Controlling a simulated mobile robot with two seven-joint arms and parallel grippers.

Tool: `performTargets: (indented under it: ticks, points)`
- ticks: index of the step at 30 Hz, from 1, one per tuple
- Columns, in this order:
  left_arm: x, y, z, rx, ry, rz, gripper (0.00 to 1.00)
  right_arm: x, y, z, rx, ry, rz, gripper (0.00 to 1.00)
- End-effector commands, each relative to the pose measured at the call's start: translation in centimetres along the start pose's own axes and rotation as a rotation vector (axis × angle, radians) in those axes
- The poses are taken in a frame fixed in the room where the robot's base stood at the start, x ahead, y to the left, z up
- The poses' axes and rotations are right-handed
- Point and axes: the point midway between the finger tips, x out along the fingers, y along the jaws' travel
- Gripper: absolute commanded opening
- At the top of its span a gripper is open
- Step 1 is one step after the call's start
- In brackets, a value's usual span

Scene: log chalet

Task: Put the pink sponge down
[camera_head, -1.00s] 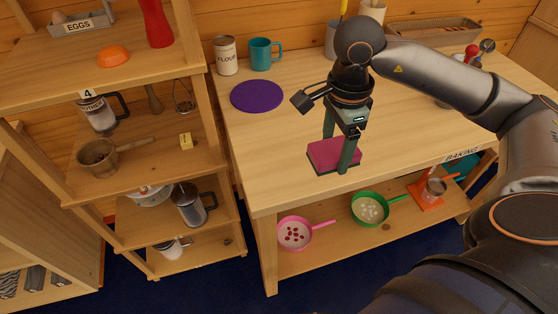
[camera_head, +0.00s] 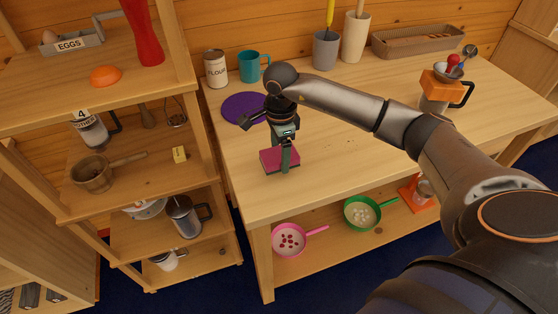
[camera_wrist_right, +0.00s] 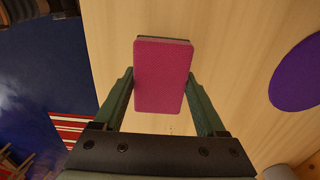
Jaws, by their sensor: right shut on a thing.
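The pink sponge (camera_head: 279,161) is a flat block with a pink face and a dark layer, near the front left of the wooden table top (camera_head: 330,150). My right gripper (camera_head: 284,155) points down and is shut on the sponge, one finger on each side. In the right wrist view the sponge (camera_wrist_right: 163,75) sits between both green fingers (camera_wrist_right: 160,98), its pink face towards the camera. I cannot tell whether its underside touches the table. My left gripper is not in view.
A purple round mat (camera_head: 243,107) lies behind the sponge, with a flour can (camera_head: 215,69) and teal mug (camera_head: 252,66) beyond. Pink (camera_head: 289,240) and green (camera_head: 361,213) pans sit on the shelf below. The table around the sponge is clear.

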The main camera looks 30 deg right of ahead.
Motion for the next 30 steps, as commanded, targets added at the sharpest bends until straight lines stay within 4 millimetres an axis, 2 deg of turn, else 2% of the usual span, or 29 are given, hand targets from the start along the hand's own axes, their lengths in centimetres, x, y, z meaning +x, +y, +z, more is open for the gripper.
performTargets:
  ticks: [9,20,21,27,30]
  points:
    - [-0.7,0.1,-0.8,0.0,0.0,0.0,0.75,3.4,-0.3,0.1,0.0,0.002,0.004,0.21]
    - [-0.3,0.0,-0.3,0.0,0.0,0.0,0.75,4.1,-0.4,0.1,0.0,0.001,0.0,0.21]
    - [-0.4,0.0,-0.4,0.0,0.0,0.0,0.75,3.9,-0.4,0.1,0.0,0.001,0.0,0.77]
    - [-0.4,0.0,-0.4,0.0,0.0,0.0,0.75,3.9,-0.4,0.1,0.0,0.001,0.0,0.99]
    - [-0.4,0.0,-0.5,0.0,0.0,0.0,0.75,3.9,-0.4,0.1,0.0,0.001,0.0,1.0]
